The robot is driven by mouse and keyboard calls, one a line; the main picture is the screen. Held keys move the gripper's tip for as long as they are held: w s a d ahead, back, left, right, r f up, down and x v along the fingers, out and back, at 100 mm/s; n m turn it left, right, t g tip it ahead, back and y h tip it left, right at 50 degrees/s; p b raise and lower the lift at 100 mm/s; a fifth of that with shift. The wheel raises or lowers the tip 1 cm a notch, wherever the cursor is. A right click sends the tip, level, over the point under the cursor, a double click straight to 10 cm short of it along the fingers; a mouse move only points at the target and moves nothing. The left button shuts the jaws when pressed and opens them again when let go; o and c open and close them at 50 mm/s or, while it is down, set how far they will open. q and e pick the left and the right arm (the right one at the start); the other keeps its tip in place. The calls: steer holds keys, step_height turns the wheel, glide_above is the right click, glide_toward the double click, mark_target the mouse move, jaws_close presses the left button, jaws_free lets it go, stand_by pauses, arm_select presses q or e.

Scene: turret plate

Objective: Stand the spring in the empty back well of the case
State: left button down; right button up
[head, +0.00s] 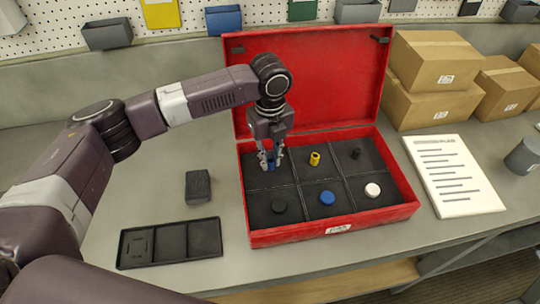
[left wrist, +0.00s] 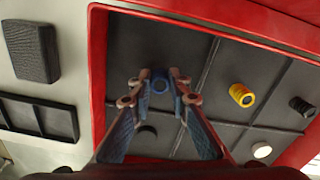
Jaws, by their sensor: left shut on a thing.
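The red case (head: 290,236) stands open, with six dark wells in two rows. My left gripper (head: 270,164) reaches down into the back left well. Its fingertips are shut on a small blue ring-shaped piece, which looks like the spring (left wrist: 160,82), seen between them in the left wrist view. Nothing else shows in that well (left wrist: 150,45). The spring looks roughly upright. Whether its lower end touches the well floor I cannot tell. The fingers partly hide it in the head view. My right gripper is not in view.
A yellow coil (head: 315,159) and a black piece (head: 355,153) stand in the other back wells. Black, blue (head: 327,198) and white discs (head: 373,190) lie in the front wells. The raised lid (head: 310,85) is behind. A dark block (head: 198,187) and tray (head: 170,243) lie left.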

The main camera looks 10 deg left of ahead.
arm_select(q)
steer(key=shift+f, duration=0.3)
stand_by(0.8)
steer(key=c, duration=1.7)
jaws_free()
steer(key=shift+c, duration=0.2)
step_height(320, 180, up, 12)
